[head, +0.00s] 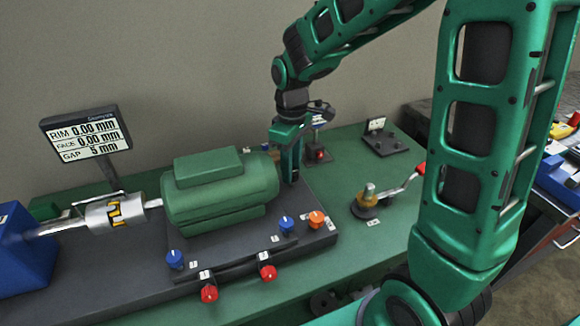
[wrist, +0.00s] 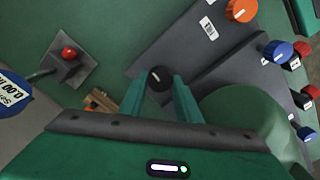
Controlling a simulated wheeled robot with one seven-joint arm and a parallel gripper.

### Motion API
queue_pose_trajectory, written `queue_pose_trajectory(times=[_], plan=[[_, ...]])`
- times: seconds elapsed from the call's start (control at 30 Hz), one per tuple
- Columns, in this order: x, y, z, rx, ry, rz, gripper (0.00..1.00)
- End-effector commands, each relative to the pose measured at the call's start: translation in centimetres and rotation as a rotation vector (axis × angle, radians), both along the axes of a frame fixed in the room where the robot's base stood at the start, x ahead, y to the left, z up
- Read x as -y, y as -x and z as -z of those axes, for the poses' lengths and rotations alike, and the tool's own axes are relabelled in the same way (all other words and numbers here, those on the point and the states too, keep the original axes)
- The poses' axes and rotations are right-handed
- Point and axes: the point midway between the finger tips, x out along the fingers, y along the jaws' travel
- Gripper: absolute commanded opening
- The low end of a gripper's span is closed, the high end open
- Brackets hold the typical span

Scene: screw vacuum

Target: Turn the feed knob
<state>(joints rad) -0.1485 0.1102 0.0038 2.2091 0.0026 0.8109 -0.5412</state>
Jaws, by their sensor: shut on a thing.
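My gripper (head: 291,172) reaches down behind the right end of the green motor (head: 220,190) in the head view. In the wrist view its two green fingers (wrist: 159,88) are shut on a black round knob (wrist: 158,76) with a light mark on its top. The knob sits at the edge of the dark base plate. In the head view the knob is hidden behind the fingers and motor. No label naming the feed knob is readable. Other knobs show: an orange one (head: 316,219), blue ones (head: 287,224) and red ones (head: 268,272).
A display (head: 86,134) reading rim 0.00, face 0.00 and gap 5 mm stands at the left. A brass part with a red-tipped crank (head: 400,184) is on the green bench at right. A red button on a plate (wrist: 69,53) lies left of my gripper in the wrist view.

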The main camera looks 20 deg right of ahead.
Motion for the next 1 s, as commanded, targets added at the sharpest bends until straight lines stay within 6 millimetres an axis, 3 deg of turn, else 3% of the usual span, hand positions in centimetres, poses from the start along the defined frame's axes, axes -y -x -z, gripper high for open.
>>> queue_pose_trajectory(times=[0.1, 0.13, 0.2, 0.63, 1.0], plan=[[0.1, -0.4, -0.2, 0.011, 0.000, 0.004, 0.08], [0.1, -0.4, -0.2, 0.011, 0.000, 0.004, 0.33], [0.1, -0.3, -0.2, 0.009, 0.000, 0.005, 0.49], [0.0, -0.2, -0.9, 0.004, 0.000, 0.003, 0.49], [0.0, -0.3, -7.4, 0.008, 0.000, 0.003, 0.49]])
